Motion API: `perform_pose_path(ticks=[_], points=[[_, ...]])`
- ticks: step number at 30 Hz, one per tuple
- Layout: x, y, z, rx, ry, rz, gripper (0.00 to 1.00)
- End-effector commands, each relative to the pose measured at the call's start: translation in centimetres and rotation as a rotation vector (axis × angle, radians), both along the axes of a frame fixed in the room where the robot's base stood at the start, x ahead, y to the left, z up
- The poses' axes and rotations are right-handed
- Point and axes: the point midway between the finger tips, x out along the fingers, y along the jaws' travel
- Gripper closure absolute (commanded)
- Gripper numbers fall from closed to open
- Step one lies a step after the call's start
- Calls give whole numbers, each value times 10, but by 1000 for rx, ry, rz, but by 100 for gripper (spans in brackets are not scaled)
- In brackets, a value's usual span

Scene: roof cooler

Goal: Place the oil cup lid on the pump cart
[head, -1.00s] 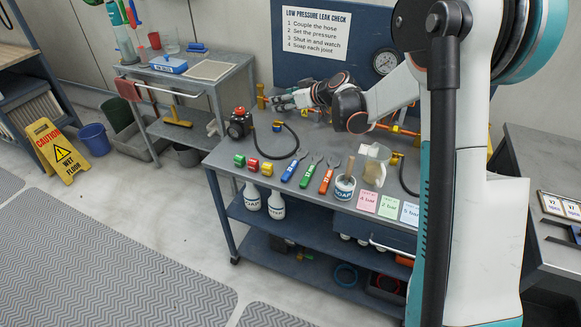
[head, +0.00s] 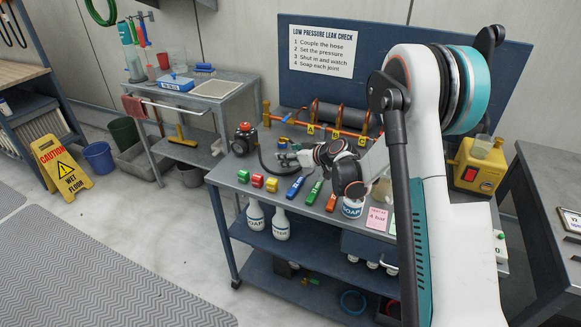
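My gripper (head: 284,156) is over the workbench (head: 225,181), pointing left, close to the black hose and the coloured-handled tools. It is small and partly merged with things behind it, so I cannot tell whether its fingers are open or hold anything. I cannot pick out an oil cup lid. A grey cart (head: 203,105) stands at the left. I cannot tell which of these is the pump cart.
The bench holds a red-topped device (head: 244,139), coloured blocks (head: 257,181), blue and green tools, and a soap pot (head: 352,208). An orange pipe rig (head: 330,130) runs along the back. A yellow wet-floor sign (head: 62,165) stands left. The floor in front is clear.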

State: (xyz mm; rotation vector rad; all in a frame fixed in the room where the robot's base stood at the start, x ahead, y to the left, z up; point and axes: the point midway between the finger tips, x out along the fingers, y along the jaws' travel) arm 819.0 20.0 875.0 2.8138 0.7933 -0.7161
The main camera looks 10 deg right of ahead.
Motion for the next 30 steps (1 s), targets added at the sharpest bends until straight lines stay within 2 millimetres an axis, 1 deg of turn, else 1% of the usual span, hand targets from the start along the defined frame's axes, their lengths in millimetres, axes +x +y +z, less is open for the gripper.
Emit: perform_pose_path(ticks=[6,8,9,17,30], points=[[0,0,-33,0,0,0,63],[0,0,-38,0,0,0,63],[0,0,-40,-1,0,0,66],[-1,0,-41,-6,2,4,67],[-2,0,-55,-8,3,6,67]])
